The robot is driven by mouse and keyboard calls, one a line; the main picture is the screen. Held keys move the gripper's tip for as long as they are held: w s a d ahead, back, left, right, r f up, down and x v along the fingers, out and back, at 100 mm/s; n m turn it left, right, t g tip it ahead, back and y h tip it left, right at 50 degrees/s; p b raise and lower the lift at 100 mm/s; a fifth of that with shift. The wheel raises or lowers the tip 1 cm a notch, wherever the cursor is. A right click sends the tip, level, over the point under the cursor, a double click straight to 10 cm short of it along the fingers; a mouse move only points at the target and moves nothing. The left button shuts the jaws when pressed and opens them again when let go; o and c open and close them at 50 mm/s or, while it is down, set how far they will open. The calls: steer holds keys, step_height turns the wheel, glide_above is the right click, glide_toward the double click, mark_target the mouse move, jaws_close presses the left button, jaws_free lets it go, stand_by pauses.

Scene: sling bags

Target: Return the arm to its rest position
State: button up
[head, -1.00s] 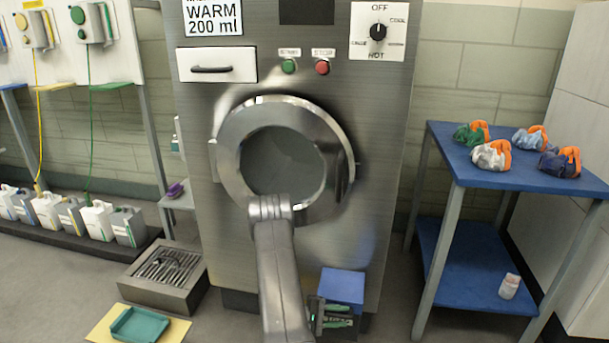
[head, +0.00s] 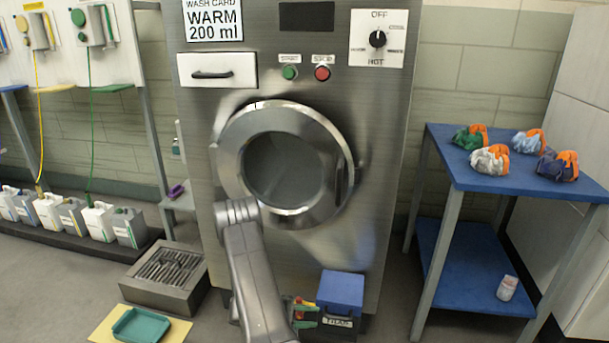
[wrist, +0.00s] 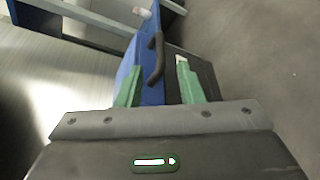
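My gripper (head: 304,313) is low in front of the washing machine, to the left of a blue box (head: 341,288). Its green fingers show in the wrist view (wrist: 158,84), spread apart with nothing held between them. The blue box (wrist: 148,55) with a dark curved handle (wrist: 155,58) shows beyond the fingers there. My arm stands in front of the lower part of the machine in the head view. Several sling bags (head: 490,158) with orange parts lie on the upper shelf of a blue table.
The washing machine (head: 380,180) has a round door (head: 335,130), which looks shut. A drain box (head: 165,275) and green tray (head: 140,325) are on the floor at left, near several jugs (head: 100,220). The blue table (head: 470,180) stands right, with a small container (head: 507,288) on its lower shelf.

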mark_target(344, 320)
steer(key=b+x, duration=0.2)
steer(key=x, duration=0.8)
steer(key=shift+f+b, duration=0.15)
steer(key=shift+b, duration=0.25)
steer(key=shift+s+d+n+t, duration=0.1)
steer(key=shift+s+n+t, duration=0.25)
steer(key=shift+t, duration=0.25)
steer(key=shift+s+d+n, duration=0.25)
steer(key=shift+d, duration=0.3)
steer(key=shift+t, duration=0.4)
